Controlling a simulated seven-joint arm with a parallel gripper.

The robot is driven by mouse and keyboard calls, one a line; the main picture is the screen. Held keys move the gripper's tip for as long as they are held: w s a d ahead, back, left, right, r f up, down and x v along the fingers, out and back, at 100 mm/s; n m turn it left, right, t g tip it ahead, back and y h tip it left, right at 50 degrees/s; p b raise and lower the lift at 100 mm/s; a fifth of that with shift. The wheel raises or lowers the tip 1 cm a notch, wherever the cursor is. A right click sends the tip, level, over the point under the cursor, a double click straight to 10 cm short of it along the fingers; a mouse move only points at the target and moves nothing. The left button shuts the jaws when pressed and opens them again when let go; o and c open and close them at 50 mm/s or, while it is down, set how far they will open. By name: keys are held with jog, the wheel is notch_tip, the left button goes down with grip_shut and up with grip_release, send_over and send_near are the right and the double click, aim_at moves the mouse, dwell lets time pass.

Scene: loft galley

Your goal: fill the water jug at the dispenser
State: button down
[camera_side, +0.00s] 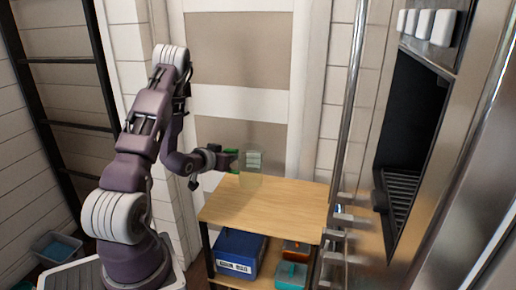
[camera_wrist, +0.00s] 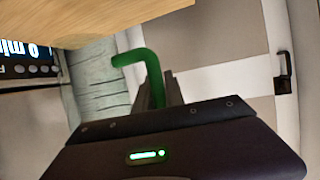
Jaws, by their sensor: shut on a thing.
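The water jug (camera_side: 252,170) is a clear, faintly tinted vessel with pale marks on its side and a green handle. It looks roughly upright, at the back left of the wooden table top; I cannot tell whether it touches the top. My gripper (camera_side: 229,160) is shut on the green handle from the left. In the wrist view the green handle (camera_wrist: 143,62) rises from between my fingers (camera_wrist: 158,92); the clear body is hard to make out there. The dispenser (camera_side: 413,110) at the right has a dark recess, a slatted grate low down and several white buttons above.
The wooden table (camera_side: 270,215) stands between my arm and the dispenser, its top otherwise bare. A blue bin (camera_side: 240,253) and smaller orange and teal boxes sit on its lower shelf. Metal rails (camera_side: 340,222) stick out near its right edge. A dark shelf rack stands at the left.

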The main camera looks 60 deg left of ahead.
jog(key=w+d+r+m+h, duration=0.25)
jog(key=d+m+h, duration=0.4)
jog(key=d, duration=0.85)
jog(key=w+d+r+m+h, duration=0.1)
jog(key=w+d+m+h, duration=0.4)
jog(key=d, duration=1)
jog(key=s+a+r+n+t+y, duration=0.1)
jog(key=s+a+r+n+y, duration=0.15)
jog(key=r, duration=0.65)
jog(key=s+a+r+n+t+y, duration=0.1)
jog(key=a+r+n+y, duration=0.15)
jog(key=r, duration=0.55)
jog(key=s+d+r+m+h, duration=0.2)
jog(key=s+d+r+h, duration=0.1)
jog(key=s+d+r, duration=0.6)
jog(key=s+d, duration=0.2)
jog(key=d, duration=0.2)
jog(key=shift+s+d, duration=0.15)
jog(key=shift+s, duration=0.05)
jog(key=shift+w+m+h, duration=0.1)
jog(key=shift+m+h, duration=0.15)
